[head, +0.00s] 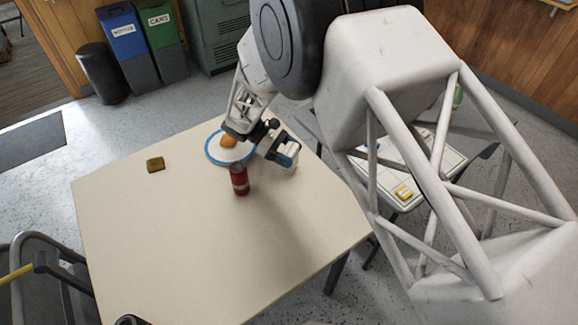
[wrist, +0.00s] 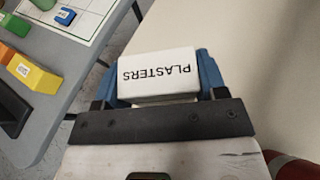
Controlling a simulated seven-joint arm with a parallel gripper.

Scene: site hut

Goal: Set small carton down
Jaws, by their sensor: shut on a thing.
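The small carton is a white box marked "PLASTERS" (wrist: 158,78), seen upside down in the wrist view. My gripper (head: 284,156) is shut on it, with a blue finger against each short side. In the head view the gripper is over the far right part of the cream table (head: 165,240), near its right edge. The carton is mostly hidden by the gripper there. I cannot tell whether the carton touches the table top.
A blue-rimmed plate (head: 211,155) with an orange item (head: 228,141) and a red can (head: 239,181) stand close left of the gripper. A mustard block (head: 155,164) lies farther left. The table's front is clear. A grey side table (wrist: 75,47) with several coloured blocks is beyond the right edge.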

